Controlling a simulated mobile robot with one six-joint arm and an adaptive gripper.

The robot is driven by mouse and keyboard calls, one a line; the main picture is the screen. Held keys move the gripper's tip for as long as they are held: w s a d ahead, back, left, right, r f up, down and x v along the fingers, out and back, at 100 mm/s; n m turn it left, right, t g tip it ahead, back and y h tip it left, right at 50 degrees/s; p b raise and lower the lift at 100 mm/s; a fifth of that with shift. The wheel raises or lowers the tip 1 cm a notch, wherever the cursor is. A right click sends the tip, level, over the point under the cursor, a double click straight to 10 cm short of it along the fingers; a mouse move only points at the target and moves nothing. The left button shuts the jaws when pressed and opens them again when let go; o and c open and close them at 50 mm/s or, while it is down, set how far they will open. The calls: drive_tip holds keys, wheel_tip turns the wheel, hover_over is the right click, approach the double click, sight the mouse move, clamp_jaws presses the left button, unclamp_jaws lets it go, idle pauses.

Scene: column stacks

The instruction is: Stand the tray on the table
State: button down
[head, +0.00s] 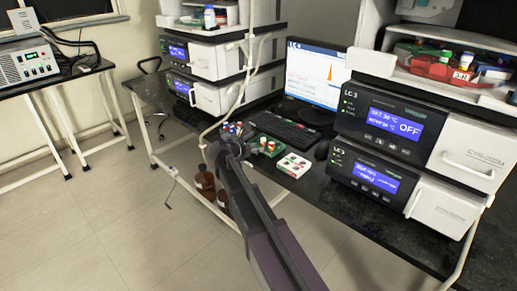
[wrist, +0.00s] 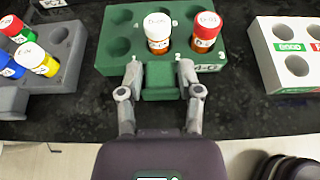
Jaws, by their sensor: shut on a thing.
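The green tray (wrist: 118,62) has several round wells and a green tab (wrist: 160,82) on its near side. It carries one white-capped vial (wrist: 158,32) and one red-capped vial (wrist: 205,32), both amber and upright. My gripper (wrist: 160,78) is shut on the tab, one finger on each side. In the head view the tray (head: 258,139) is partly behind my gripper (head: 247,148), over the front part of the dark table (head: 335,205). The tray looks level. Whether its underside touches the tabletop is hidden.
A grey rack (wrist: 55,78) with colourful capped vials stands left of the tray, and a white rack (wrist: 292,75) with red and green labels stands right. The keyboard (head: 290,128) lies behind. Brown bottles (head: 205,183) stand below the table.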

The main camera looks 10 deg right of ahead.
drive_tip(key=shift+f, duration=0.15)
drive_tip(key=shift+c, duration=1.4)
unclamp_jaws()
drive_tip(key=shift+r, duration=0.2)
drive_tip(key=shift+s+a+r+p, duration=0.3)
drive_tip(key=shift+s+a+p, duration=0.05)
drive_tip(key=shift+a, duration=0.1)
drive_tip(key=p+v, duration=0.4)
drive_tip(key=v, duration=0.6)
drive_tip(key=shift+s+a, duration=0.2)
drive_tip(key=shift+a, duration=0.15)
